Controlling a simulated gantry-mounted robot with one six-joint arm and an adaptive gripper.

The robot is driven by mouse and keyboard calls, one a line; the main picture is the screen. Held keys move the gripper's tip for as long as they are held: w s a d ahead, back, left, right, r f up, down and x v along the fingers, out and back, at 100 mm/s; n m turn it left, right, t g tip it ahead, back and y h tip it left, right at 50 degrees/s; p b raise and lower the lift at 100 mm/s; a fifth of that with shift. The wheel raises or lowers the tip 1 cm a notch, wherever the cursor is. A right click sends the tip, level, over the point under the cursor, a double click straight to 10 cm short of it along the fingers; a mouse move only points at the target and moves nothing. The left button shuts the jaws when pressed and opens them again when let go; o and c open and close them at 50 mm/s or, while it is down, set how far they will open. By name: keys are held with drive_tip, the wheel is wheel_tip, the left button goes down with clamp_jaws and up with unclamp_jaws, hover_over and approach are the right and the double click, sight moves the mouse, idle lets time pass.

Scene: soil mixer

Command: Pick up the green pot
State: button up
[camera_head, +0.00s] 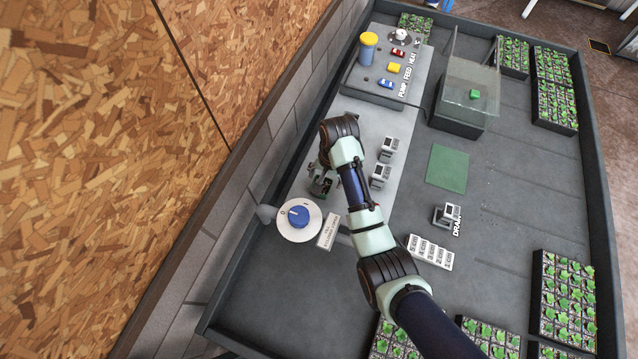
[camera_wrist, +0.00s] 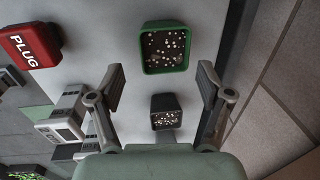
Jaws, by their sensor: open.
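The green pot (camera_wrist: 166,49) is square, with speckled dark soil inside, and stands on the light grey strip in the wrist view. It lies just beyond the fingertips, roughly centred between them. My gripper (camera_wrist: 160,80) is open and empty, its two fingers spread wider than the pot and apart from it. A smaller black pot (camera_wrist: 166,111) with similar soil lies nearer, between the fingers in the picture. In the head view my gripper (camera_head: 322,180) hangs low over the strip, and the arm partly hides that spot.
A red PLUG piece (camera_wrist: 31,47) lies left of the green pot. A white dial with a blue knob (camera_head: 298,216) stands near my gripper. Small grey devices (camera_head: 380,176) stand to the right. A flat green square (camera_head: 447,168) and seedling trays (camera_head: 562,300) lie further right.

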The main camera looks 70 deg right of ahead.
drive_tip(key=f, duration=0.2)
drive_tip(key=f+b, duration=0.1)
drive_tip(key=f, duration=0.1)
drive_tip(key=shift+w+a+f, duration=0.15)
drive_tip(key=shift+a, duration=0.05)
drive_tip(key=shift+w+f, duration=0.1)
drive_tip(key=shift+f, duration=0.35)
drive_tip(key=shift+d, duration=0.1)
drive_tip(key=c, duration=0.8)
drive_tip(key=shift+r, duration=0.1)
wheel_tip(320, 180, up, 20)
drive_tip(key=p, duration=0.9)
